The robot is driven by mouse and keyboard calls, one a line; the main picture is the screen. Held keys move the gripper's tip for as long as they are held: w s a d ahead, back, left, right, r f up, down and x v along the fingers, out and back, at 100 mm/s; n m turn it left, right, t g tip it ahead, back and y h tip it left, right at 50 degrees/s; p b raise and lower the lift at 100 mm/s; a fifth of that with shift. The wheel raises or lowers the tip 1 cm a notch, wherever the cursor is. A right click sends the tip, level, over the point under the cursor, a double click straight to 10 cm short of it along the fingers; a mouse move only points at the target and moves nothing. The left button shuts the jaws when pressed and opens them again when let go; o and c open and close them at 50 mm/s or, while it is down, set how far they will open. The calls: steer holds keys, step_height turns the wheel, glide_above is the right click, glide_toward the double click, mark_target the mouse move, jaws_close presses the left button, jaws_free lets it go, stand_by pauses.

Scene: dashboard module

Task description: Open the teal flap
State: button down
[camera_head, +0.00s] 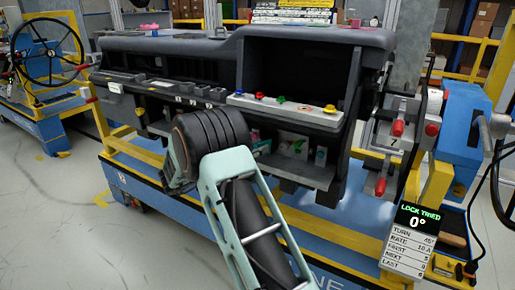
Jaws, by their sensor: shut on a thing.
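The dark dashboard module (200,46) stands across the middle of the head view. I cannot make out a teal flap on it; my arm covers part of its lower front. A large dark recess (295,70) is at the module's right. Under it, a pale strip (290,108) carries blue, green, red and yellow knobs. Below that, an open lower compartment (304,174) holds small items, one of them teal. My pale teal arm link rises from the bottom to a black ribbed joint in front of the module. My gripper is hidden behind my arm.
The module rests on a blue and yellow stand (345,225). At right are a panel with red-handled levers (390,150), a blue machine (464,125) and a display (418,217) reading "LOCK TRIED 0°". A black wheel (47,52) stands at left. Grey floor at lower left is clear.

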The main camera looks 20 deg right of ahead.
steer(key=shift+w+a+r, duration=0.1)
steer(key=shift+w+r, duration=0.05)
steer(key=shift+w, duration=0.1)
steer(key=c, duration=2)
jaws_free()
steer(key=shift+o, duration=0.8)
steer(key=shift+s, duration=0.1)
steer(key=v, duration=1.1)
steer(key=shift+s+a, duration=0.2)
steer(key=shift+a, duration=0.2)
steer(key=shift+w, duration=0.1)
